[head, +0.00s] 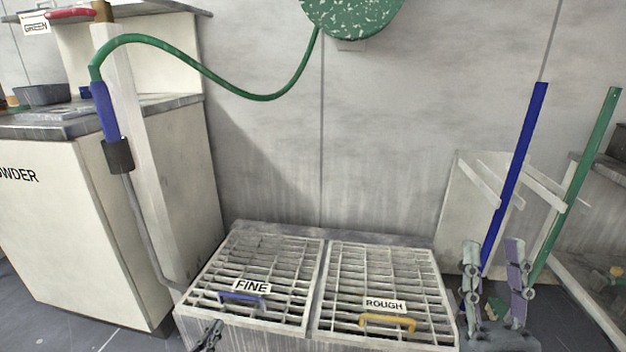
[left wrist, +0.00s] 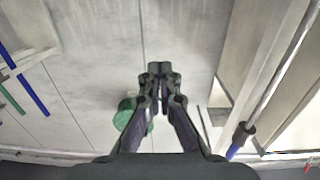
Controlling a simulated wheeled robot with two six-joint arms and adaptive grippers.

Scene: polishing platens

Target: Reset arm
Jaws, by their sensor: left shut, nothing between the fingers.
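My left gripper (head: 211,332) shows only in small part at the bottom edge of the head view, in front of the FINE grate (head: 210,300). In the left wrist view my left gripper (left wrist: 160,70) has its fingertips together, with nothing between them. My right gripper (head: 493,246) is at the lower right of the head view. Its two fingers point up and stand apart with nothing held, in front of the lower ends of the blue and green poles.
The ROUGH grate (head: 385,262) with a yellow handle lies beside the FINE grate. A blue-handled wand (head: 106,112) hangs on a post at left, its green hose (head: 200,68) running to a green reel (head: 352,14). A blue pole (head: 515,175) and green pole (head: 578,180) lean at right.

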